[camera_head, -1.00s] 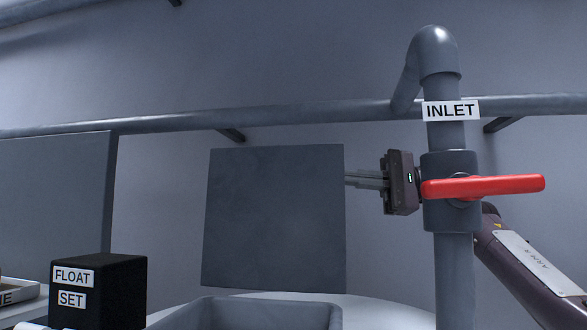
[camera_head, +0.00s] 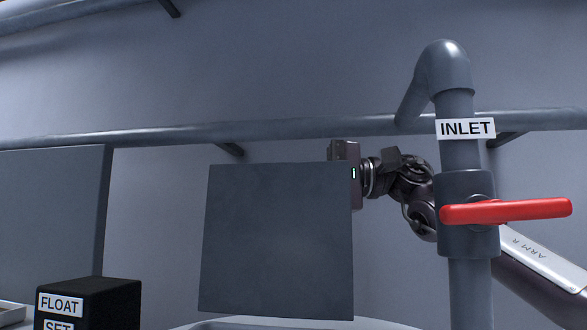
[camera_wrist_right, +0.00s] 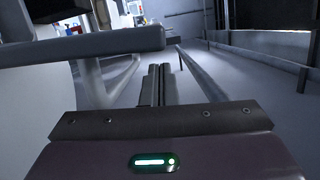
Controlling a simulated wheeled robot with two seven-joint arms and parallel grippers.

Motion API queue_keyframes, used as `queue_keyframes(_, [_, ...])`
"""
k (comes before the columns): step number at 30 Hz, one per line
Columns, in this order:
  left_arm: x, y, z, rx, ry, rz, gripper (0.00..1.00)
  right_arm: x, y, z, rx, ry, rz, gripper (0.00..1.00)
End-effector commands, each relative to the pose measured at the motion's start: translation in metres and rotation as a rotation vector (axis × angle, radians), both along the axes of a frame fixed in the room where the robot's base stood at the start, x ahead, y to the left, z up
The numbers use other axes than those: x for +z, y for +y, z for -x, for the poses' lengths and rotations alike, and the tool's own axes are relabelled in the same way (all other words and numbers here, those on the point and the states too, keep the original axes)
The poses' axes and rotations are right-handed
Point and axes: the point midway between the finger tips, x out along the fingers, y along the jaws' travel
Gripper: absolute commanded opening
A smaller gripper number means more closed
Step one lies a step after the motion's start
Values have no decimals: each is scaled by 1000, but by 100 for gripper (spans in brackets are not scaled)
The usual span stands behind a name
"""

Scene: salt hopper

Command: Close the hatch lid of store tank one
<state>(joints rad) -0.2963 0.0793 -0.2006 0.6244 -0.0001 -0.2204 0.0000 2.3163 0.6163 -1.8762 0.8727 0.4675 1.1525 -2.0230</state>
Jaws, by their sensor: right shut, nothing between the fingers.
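A square grey hatch lid (camera_head: 277,240) stands upright, open, in the middle of the head view. The pale tank top (camera_head: 385,325) shows just below it at the bottom edge. My right gripper (camera_wrist_right: 157,72) is shut and empty. In the head view its body is behind the lid's upper right edge, and the lid hides its fingers. In the right wrist view a grey slab edge, which looks like the lid (camera_wrist_right: 90,46), lies close on the left of the fingers. I cannot tell whether they touch. My left gripper is not in view.
The inlet pipe (camera_head: 455,150) with a red valve handle (camera_head: 505,210) stands right of the lid, in front of my right arm. A wall pipe (camera_head: 290,129) runs behind. A black float-set box (camera_head: 110,300) and another grey panel (camera_head: 50,210) are at left.

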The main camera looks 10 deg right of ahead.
Motion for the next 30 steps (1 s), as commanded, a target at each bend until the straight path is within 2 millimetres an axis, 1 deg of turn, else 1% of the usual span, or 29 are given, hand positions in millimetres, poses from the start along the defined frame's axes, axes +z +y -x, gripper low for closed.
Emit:
queue_keyframes(1, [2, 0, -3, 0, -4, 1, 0, 2, 1, 6, 1, -2, 1, 0])
queue_keyframes(6, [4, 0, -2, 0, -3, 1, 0, 2, 5, 15, 0, 0, 0, 0])
queue_keyframes(12, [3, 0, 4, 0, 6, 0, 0, 2, 7, 18, 1, 1, 0, 0])
queue_keyframes(20, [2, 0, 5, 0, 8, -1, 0, 1, 7, 18, 1, 0, 0, 0])
queue_keyframes(23, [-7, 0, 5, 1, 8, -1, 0, -1, 9, 22, 0, -19, 7, 0])
queue_keyframes(30, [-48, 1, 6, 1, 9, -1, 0, -2, 20, 48, 1, -145, 62, 0])
